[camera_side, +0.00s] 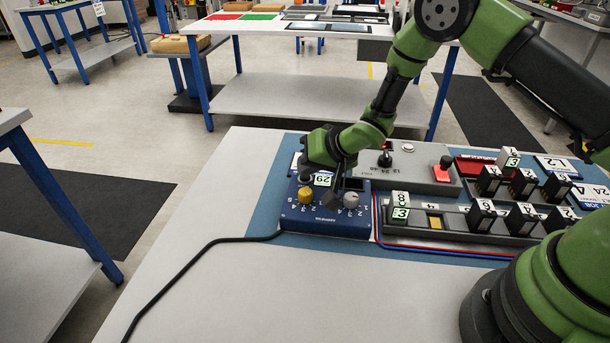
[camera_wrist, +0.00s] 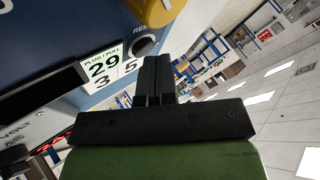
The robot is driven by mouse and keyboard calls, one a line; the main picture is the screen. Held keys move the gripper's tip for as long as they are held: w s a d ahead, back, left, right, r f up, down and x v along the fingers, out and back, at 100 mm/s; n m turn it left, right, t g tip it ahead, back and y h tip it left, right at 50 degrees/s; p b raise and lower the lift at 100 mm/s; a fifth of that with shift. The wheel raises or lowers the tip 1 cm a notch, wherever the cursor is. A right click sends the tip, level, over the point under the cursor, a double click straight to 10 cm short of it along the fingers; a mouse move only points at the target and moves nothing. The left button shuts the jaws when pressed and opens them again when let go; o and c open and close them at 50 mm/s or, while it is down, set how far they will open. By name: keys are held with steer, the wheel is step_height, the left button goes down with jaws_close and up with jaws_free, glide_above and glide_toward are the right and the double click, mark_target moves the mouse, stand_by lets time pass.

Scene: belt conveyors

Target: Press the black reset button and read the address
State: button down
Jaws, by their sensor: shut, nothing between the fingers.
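The blue control box (camera_side: 300,216) stands on the bench with a yellow knob (camera_side: 305,196) and a pale grey knob (camera_side: 351,200). My gripper (camera_wrist: 157,62) is shut and empty, with its fingertips close beside the ringed button (camera_wrist: 145,43) by the partly covered "RES" lettering. I cannot tell whether they touch it. A white label (camera_wrist: 104,67) reads "PLUG / PULL", "29", "3" and "5" in the wrist view. The yellow knob also shows at the top of the wrist view (camera_wrist: 160,10). In the side view my gripper (camera_side: 338,186) hides part of the box top.
A grey panel (camera_side: 418,178) with a red switch (camera_side: 442,172) stands behind the box. Racks of numbered black blocks (camera_side: 482,214) lie to the right. A black cable (camera_side: 185,262) runs across the bare front left of the bench (camera_side: 215,210).

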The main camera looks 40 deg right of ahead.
steer(key=shift+r, duration=0.65)
steer(key=shift+r, duration=0.1)
steer(key=shift+r, duration=2.4)
steer(key=shift+d+r, duration=0.1)
steer(key=shift+r, duration=0.2)
steer(key=s+d+r+h, duration=0.25)
steer(key=s+r, duration=0.25)
steer(key=r, duration=0.3)
steer(key=s+d+r+h, duration=0.1)
steer(key=s+d+r, duration=0.2)
steer(key=s+r, duration=0.35)
steer(key=s+a+r+y, duration=0.1)
steer(key=s+r, duration=0.1)
steer(key=s, duration=0.6)
steer(key=s+a+r+g+y, duration=0.1)
steer(key=s+a+r, duration=0.1)
steer(key=s, duration=0.7)
steer(key=shift+s+r+n, duration=0.2)
steer(key=shift+r+n, duration=0.2)
steer(key=shift+r, duration=0.3)
